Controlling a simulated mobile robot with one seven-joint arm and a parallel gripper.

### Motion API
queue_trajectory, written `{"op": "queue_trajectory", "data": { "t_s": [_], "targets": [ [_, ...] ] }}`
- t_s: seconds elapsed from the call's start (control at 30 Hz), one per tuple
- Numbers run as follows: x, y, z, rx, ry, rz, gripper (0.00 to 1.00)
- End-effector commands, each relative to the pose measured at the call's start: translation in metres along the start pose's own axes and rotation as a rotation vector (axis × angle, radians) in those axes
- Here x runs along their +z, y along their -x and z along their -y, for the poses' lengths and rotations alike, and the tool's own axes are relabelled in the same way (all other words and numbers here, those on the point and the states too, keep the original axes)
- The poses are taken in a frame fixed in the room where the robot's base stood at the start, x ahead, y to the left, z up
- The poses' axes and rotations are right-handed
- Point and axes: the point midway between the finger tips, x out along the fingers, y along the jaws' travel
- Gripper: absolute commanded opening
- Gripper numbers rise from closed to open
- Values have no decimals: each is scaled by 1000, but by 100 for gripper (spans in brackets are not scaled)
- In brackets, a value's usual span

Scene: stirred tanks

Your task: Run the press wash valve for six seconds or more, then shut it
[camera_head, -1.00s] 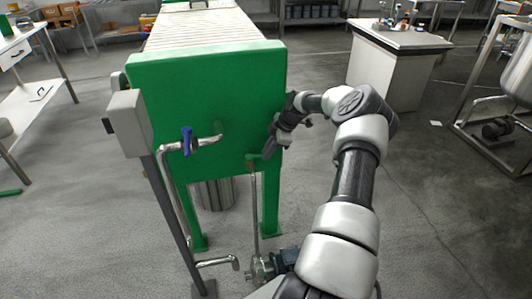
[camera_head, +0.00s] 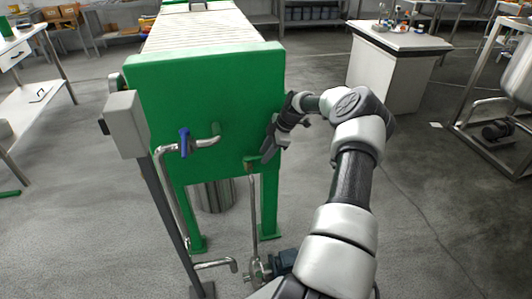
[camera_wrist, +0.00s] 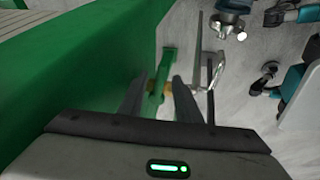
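The green filter press (camera_head: 205,100) stands in front of me. On the pipe at its left is a valve with a blue handle (camera_head: 184,141), which stands upright across the pipe. On the thin pipe at its lower right is a valve with a green handle (camera_head: 251,162). My gripper (camera_head: 272,150) is beside the press's right edge, close to the green handle. In the wrist view my gripper (camera_wrist: 158,95) is open, and the green handle (camera_wrist: 167,62) with its brass-coloured body shows between and beyond its fingers. I cannot tell whether they touch. No label shows which valve is the wash valve.
A grey box on a post (camera_head: 127,122) stands left of the press. A pump (camera_head: 283,262) sits on the floor below my arm. A white cabinet (camera_head: 390,75) is at the back right, a steel frame (camera_head: 500,100) at the far right.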

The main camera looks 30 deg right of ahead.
Motion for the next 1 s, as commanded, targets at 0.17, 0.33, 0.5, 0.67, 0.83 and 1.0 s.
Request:
{"op": "queue_trajectory", "data": {
  "t_s": [0.17,0.33,0.5,0.67,0.83,1.0],
  "targets": [
    [0,4,0,0,0,0,31],
    [0,31,-1,2,0,2,31],
    [0,72,-1,3,0,3,31],
    [0,112,-1,3,1,3,31],
    [0,146,0,1,0,2,31],
    [0,167,0,0,0,0,31]
  ]
}}
